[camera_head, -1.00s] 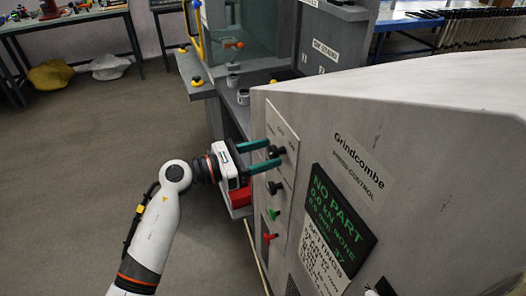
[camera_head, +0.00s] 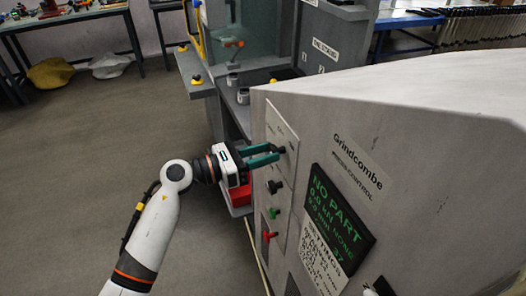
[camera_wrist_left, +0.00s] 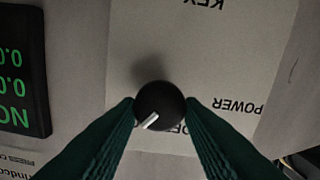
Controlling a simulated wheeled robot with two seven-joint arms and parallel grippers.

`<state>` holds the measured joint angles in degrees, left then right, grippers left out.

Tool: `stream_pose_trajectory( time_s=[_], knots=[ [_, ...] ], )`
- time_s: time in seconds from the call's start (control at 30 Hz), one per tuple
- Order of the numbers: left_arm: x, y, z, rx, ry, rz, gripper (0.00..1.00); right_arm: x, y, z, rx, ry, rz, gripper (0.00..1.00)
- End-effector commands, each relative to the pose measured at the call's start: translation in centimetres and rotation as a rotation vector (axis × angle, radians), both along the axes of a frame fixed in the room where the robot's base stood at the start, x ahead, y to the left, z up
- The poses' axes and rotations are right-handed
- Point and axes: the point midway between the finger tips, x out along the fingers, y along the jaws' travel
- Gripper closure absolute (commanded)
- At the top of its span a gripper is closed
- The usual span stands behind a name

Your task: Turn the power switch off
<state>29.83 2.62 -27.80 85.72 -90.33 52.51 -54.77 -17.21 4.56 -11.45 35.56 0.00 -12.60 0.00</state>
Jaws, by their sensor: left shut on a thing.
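The power switch is a round black knob (camera_wrist_left: 160,106) with a white pointer line, seen face-on in the left wrist view. The line points to the lower left of that picture. Upside-down "POWER" lettering (camera_wrist_left: 237,105) is printed beside it, and another label below is partly hidden by the knob. The knob (camera_head: 281,149) also shows in the head view, high on the pale switch plate. My left gripper (camera_head: 276,153) has its two green fingers shut on the knob, one on each side. My right gripper is not in view.
Below the knob on the plate are a black switch (camera_head: 274,187), a green one (camera_head: 273,213) and a red one (camera_head: 268,237). A dark display (camera_head: 338,217) with green text is to the right. A red box (camera_head: 240,195) is below the gripper. Open floor lies left.

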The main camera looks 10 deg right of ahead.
Motion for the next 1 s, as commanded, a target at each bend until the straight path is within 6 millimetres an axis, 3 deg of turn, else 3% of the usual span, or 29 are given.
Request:
stream_pose_trajectory(
  time_s=[1.0],
  knots=[
    [0.3,0.1,0.1,-0.180,0.932,0.001,0.89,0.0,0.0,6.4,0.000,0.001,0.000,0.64]
  ],
)
